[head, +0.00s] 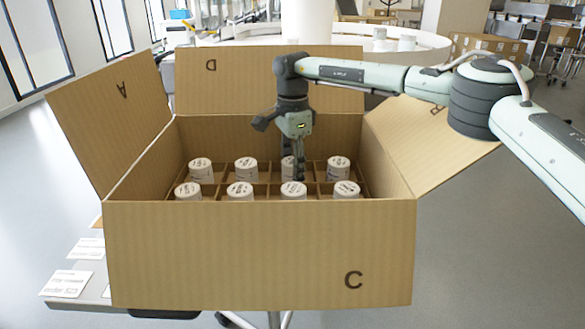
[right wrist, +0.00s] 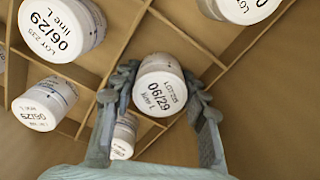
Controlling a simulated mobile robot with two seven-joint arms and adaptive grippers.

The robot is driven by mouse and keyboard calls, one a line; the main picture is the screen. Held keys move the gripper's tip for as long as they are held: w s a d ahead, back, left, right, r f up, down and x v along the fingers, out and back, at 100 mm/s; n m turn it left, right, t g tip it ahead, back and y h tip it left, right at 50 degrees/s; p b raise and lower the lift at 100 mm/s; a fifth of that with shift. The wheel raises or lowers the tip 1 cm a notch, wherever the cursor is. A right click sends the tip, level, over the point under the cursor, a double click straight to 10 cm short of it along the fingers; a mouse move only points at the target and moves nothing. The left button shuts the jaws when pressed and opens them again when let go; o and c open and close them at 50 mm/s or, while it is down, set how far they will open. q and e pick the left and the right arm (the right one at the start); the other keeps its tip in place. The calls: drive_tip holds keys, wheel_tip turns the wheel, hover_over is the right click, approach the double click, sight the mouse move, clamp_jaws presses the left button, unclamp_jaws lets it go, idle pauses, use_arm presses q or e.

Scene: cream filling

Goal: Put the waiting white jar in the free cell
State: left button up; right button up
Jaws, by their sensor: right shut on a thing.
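My right gripper (head: 299,172) reaches down into the open cardboard box and is shut on a white jar (head: 287,168) in the third cell of the far row. In the right wrist view, the two fingers of my right gripper (right wrist: 158,82) stand on either side of this jar (right wrist: 160,92), whose lid is printed "06/29". The jar sits low among the dividers; whether it touches the cell floor is hidden. Several other white jars (head: 246,168) stand upright in cells of both rows. My left gripper is out of view.
Thin cardboard dividers (right wrist: 125,28) separate the cells. Printed cards (head: 68,283) lie on the table at left.

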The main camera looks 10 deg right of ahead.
drive_tip(key=o, duration=1.3)
wheel_tip(320, 180, up, 12)
drive_tip(key=shift+r, duration=0.1)
